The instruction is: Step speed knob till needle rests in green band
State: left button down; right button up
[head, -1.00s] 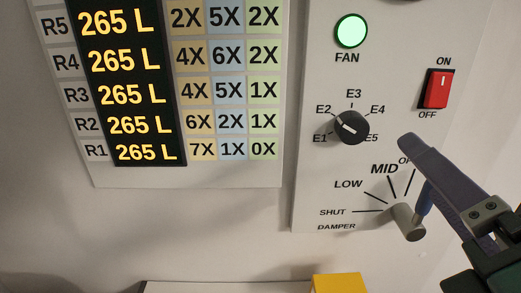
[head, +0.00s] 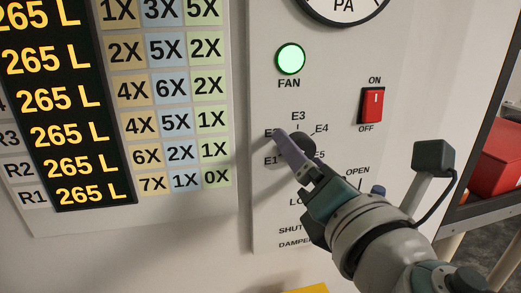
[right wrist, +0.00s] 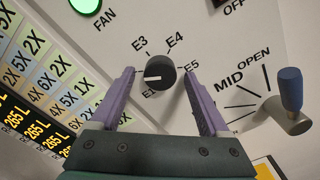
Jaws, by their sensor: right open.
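The dark round speed knob (right wrist: 159,72) is on the white panel, ringed by E1 to E5 labels. Its white pointer line points left in the right wrist view, and the left finger covers that side, hiding E2. In the head view the knob (head: 308,144) is partly hidden by my right gripper (head: 292,150). My right gripper (right wrist: 159,76) is open, its purple fingers on either side of the knob; I cannot tell whether they touch it. The gauge (head: 345,8) marked PA is cut off at the top edge, so needle and green band are out of view. My left gripper is not in view.
A lit green FAN lamp (head: 290,58) and a red rocker switch (head: 372,104) sit above the knob. The damper lever (right wrist: 290,100), blue-tipped, stands out close to the right finger. A number board (head: 170,100) is at left.

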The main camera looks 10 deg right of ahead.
grip_shut()
dwell(0.6)
